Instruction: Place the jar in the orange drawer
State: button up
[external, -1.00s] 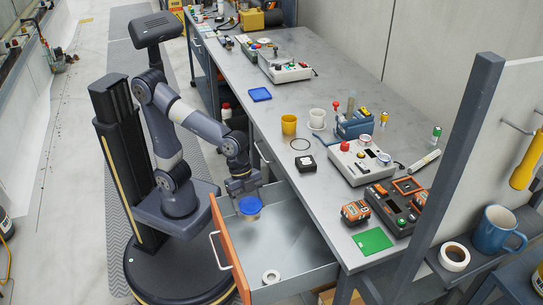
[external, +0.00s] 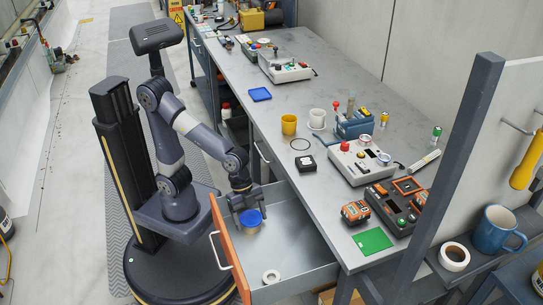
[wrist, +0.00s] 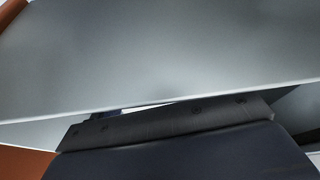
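The jar (external: 250,227) has a blue lid and a tan body. In the external view it hangs or stands inside the open orange-fronted drawer (external: 231,251), near its front left part. My gripper (external: 246,207) reaches down into the drawer with its fingers at the jar, and it looks shut on it. I cannot tell whether the jar's base touches the drawer floor. The wrist view shows the grey drawer inside (wrist: 160,60) and a dark gripper part; the jar is not clearly visible there.
A white tape roll (external: 271,277) lies in the drawer near its front. The drawer floor to the right is bare.

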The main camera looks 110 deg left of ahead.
jog(key=shift+o, duration=1.2)
jog(key=shift+r, duration=0.1)
jog(key=shift+r+p, duration=0.3)
jog(key=shift+r, duration=0.05)
jog(key=p+v, duration=0.3)
jog(key=v, duration=0.8)
jog(key=shift+r, duration=0.25)
